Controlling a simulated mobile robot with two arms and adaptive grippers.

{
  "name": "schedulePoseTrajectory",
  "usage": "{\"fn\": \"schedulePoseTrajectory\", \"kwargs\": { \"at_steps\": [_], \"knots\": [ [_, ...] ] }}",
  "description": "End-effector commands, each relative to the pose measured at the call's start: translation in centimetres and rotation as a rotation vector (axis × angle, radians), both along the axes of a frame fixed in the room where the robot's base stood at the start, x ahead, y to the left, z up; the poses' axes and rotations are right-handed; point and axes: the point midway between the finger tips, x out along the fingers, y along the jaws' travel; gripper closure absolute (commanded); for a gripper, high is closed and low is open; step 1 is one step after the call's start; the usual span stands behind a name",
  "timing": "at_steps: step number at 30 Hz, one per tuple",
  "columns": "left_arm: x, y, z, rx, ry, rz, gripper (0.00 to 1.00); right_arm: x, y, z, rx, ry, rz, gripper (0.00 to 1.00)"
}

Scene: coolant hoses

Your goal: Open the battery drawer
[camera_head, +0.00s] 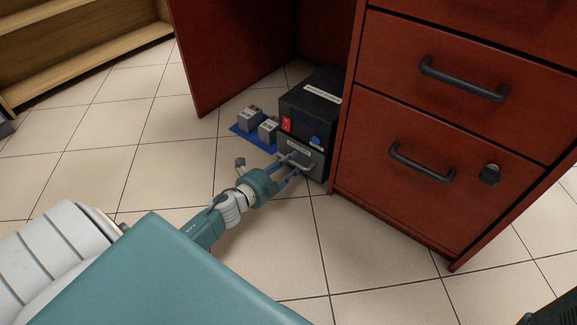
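The battery drawer (314,163) is the grey front with a small label, low on a black box (312,101) on the floor. The drawer front looks flush or nearly flush with the box. My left gripper (298,163) is right in front of it. Its two fingers are spread apart, with the tips at the drawer's handle area. The fingers partly cover the handle, so I cannot tell whether they touch it. My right gripper is not in view.
Two small grey battery-like blocks (250,117) (268,131) stand on a blue mat (240,132) left of the box. A red cabinet (436,130) with two handled drawers stands close on the right. Tiled floor (130,130) is clear to the left.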

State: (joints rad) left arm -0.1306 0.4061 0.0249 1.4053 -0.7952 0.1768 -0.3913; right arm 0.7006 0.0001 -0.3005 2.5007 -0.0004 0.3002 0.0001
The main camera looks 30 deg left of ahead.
Motion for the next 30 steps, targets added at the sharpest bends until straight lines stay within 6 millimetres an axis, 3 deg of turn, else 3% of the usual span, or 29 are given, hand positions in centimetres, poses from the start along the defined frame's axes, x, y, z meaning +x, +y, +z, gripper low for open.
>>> {"fn": "schedulePoseTrajectory", "kwargs": {
  "at_steps": [4,9,10,20,26,30],
  "knots": [
    [0.0,0.0,0.0,0.0,0.0,0.0,0.66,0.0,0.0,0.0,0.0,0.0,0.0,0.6],
    [0.0,0.0,0.0,0.0,0.0,0.0,0.98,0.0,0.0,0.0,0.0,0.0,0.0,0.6],
    [0.0,0.0,0.0,0.0,0.0,0.0,1.0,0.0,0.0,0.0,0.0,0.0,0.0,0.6],
    [-0.5,0.0,0.0,-0.001,0.001,0.0,1.0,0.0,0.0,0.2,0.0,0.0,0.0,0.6],
    [-3.2,0.2,0.0,-0.002,0.004,0.0,1.0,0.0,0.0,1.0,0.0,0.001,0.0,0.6],
    [-6.2,0.4,0.1,-0.002,0.005,0.002,1.0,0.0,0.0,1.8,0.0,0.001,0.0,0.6]
  ]
}}
